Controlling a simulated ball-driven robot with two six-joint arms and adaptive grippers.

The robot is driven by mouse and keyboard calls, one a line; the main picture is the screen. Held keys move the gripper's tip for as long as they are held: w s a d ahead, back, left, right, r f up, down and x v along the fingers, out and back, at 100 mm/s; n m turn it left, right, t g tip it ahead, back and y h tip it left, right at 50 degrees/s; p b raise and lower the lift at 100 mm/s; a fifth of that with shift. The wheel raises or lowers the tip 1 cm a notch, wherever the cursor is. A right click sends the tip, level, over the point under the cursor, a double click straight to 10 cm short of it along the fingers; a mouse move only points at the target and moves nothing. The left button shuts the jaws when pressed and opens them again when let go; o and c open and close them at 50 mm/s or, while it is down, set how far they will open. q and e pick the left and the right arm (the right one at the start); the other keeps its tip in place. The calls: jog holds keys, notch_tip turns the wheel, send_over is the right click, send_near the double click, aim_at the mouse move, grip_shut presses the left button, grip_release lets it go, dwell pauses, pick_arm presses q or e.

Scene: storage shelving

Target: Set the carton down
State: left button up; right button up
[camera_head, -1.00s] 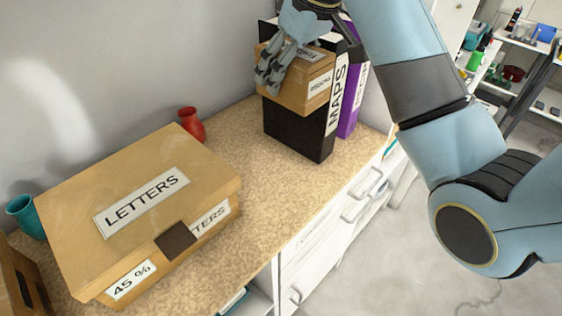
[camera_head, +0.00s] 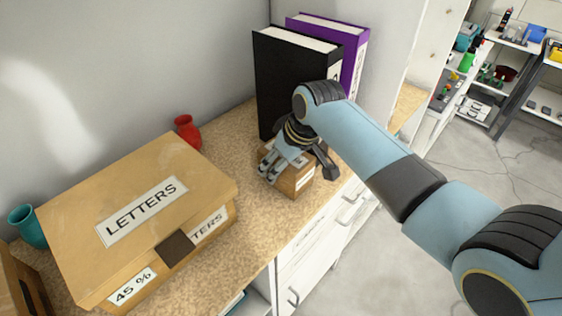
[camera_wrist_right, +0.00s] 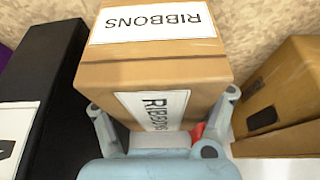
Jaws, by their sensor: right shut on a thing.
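The carton (camera_head: 292,182) is a small brown box low over the speckled countertop, in front of the black binder. Whether its base touches the countertop I cannot tell. In the right wrist view the carton (camera_wrist_right: 150,72) carries white RIBBONS labels on two faces. My right gripper (camera_head: 286,172) is shut on the carton, with a finger on either side of it; it also shows in the right wrist view (camera_wrist_right: 160,125). The gripper and wrist hide part of the carton in the head view. My left gripper is not in view.
A black binder (camera_head: 285,80) and a purple binder (camera_head: 352,70) stand behind the carton. A large LETTERS box (camera_head: 110,190) lies at left, with a red vase (camera_head: 188,130) and a teal cup (camera_head: 25,225) near it. The countertop (camera_head: 245,215) between LETTERS box and carton is clear.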

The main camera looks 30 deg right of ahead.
jog(key=shift+f, duration=0.2)
jog(key=o, duration=1.1)
jog(key=v, duration=1.2)
jog(key=shift+r, duration=0.15)
